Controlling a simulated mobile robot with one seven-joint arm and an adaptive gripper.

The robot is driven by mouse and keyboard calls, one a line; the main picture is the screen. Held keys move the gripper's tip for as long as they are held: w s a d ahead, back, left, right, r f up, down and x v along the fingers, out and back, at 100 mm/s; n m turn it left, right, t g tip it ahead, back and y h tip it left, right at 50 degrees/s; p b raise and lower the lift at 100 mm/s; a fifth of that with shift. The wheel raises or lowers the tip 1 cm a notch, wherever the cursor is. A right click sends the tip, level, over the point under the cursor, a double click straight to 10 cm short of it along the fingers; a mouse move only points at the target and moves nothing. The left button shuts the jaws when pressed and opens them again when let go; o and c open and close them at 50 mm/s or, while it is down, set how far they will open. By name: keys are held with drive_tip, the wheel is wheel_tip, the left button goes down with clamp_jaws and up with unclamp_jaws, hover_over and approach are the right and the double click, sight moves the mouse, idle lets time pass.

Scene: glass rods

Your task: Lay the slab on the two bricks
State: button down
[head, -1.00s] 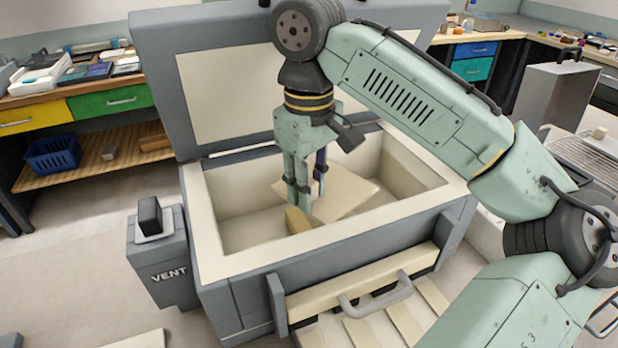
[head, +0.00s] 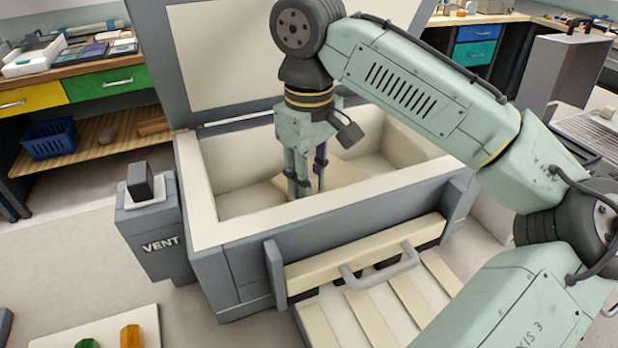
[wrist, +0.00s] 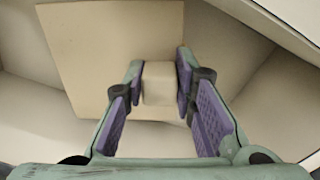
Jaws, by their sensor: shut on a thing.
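My gripper (head: 306,188) points down inside the open kiln box (head: 200,215), close behind its front wall. In the wrist view its purple-padded fingers (wrist: 158,85) are shut on a small pale block (wrist: 158,76), which looks like a brick. The slab (wrist: 105,45) is a flat tan square that lies beyond and beside the held block in that view. In the head view the slab (head: 345,176) shows partly behind my gripper. The front wall hides the held block there. I cannot make out a second brick, nor whether the slab rests on anything.
The raised kiln lid (head: 230,60) stands behind the box. A vent unit (head: 158,240) is at its left, and a handled, slatted front part (head: 375,270) juts forward. A pale board (head: 60,340) with a green and an amber piece lies at lower left. My arm covers the right side.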

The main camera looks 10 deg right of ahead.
drive_tip(key=shift+f, duration=0.5)
drive_tip(key=c, duration=1.2)
unclamp_jaws()
drive_tip(key=shift+c, duration=0.2)
drive_tip(key=shift+r, duration=0.1)
